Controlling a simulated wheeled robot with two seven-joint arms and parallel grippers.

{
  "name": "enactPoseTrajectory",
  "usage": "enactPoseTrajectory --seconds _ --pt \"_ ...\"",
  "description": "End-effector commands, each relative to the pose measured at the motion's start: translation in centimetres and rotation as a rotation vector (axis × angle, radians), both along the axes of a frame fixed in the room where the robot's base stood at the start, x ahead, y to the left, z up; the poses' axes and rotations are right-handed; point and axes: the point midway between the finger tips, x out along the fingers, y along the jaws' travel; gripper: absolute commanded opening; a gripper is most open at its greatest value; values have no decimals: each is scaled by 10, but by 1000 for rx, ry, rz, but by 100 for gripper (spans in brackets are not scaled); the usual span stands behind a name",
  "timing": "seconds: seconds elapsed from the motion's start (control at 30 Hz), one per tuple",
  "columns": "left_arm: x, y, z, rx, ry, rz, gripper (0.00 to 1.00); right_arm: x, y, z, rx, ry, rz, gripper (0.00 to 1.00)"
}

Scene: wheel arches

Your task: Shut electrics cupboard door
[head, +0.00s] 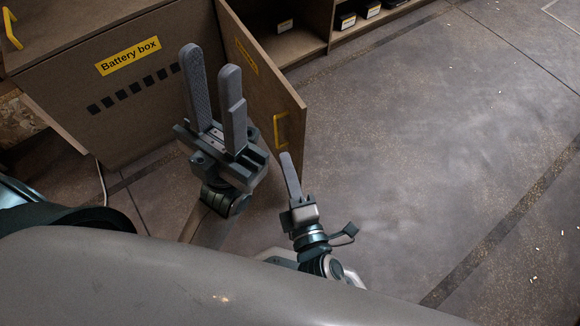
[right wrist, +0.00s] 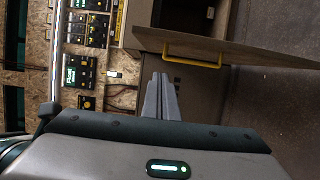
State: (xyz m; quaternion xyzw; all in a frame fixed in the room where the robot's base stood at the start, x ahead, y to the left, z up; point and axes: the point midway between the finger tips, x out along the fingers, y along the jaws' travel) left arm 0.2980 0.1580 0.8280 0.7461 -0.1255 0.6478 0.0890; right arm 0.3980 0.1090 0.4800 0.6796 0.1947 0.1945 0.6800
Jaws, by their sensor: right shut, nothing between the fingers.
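A brown cupboard door (head: 262,92) with a yellow handle and a small yellow label stands open in the head view. The label is too small to read, so I cannot confirm it as the electrics door. A brown door (right wrist: 225,42) with a yellow handle (right wrist: 192,53) also shows in the right wrist view, ahead of my right gripper (right wrist: 158,80). In the head view my right gripper (head: 288,160) is shut and empty, just below the door's handle end; contact cannot be told. My left gripper (head: 210,60) is open and empty, its fingers pointing up, in front of the door's left part.
The cabinet front marked "Battery box" (head: 120,85) stands left of the door. Electrical units (right wrist: 88,30) on chipboard show at the left in the right wrist view. Low shelves with dark boxes (head: 347,20) stand at the back. The floor (head: 430,130) at right is open.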

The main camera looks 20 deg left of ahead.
Motion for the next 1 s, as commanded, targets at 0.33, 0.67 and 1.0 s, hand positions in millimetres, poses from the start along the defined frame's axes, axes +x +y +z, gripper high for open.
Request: enactPoseTrajectory --seconds 0.33,0.67,1.0 --pt "1 -1 -1 -6 -20 -5 31 46 29 0 0 -4 1 0" --pt "0 -3 7 -26 -48 -20 31 84 23 -1 -2 -2 0 0" --pt "3 -5 9 -30 -52 -22 31 94 13 0 0 0 0 0"
